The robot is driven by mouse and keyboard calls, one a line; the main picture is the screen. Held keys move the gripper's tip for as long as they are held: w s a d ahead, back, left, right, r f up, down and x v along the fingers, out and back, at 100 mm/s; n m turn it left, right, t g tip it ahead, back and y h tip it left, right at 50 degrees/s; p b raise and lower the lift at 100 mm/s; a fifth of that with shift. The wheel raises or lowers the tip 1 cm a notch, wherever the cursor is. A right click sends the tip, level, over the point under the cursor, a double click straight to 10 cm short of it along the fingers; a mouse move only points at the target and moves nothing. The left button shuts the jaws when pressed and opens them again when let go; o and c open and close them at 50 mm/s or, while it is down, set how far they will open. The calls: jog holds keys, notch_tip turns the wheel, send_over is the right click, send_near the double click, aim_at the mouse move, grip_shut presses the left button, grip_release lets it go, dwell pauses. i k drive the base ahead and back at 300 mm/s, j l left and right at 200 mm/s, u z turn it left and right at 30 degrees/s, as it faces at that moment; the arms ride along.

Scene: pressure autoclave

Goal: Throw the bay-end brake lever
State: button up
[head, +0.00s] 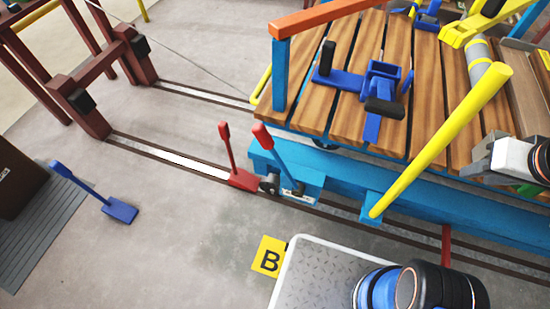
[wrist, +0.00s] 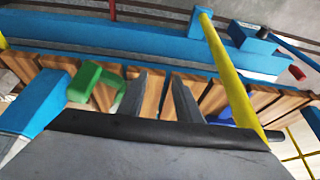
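A blue lever with a red grip (head: 262,136) stands tilted on the near left corner of the blue cart frame (head: 440,185). A red lever (head: 227,148) rises from a red base on the floor rail just left of it. A blue lever (head: 75,178) with a flat blue foot stands on the floor at far left. No label shows which is the bay-end brake lever. My gripper (head: 481,167) is at the right, over the cart's edge, away from these levers. In the wrist view, my gripper (wrist: 162,85) has its fingers apart with nothing between them, above the wooden slats.
A long yellow bar (head: 440,140) slants up from the cart's side, between my gripper and the red-gripped lever; it also crosses the wrist view (wrist: 230,75). An orange-topped rail (head: 320,15) edges the wooden deck (head: 345,105). Floor left of the cart is mostly clear. A yellow B sign (head: 268,257) lies on the floor.

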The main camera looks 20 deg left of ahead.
aim_at(259, 129)
jog(key=l+u, duration=0.6)
jog(key=k+l+u, duration=0.3)
jog(key=l+u, duration=0.2)
jog(key=k+u, duration=0.15)
jog(key=k, duration=0.25)
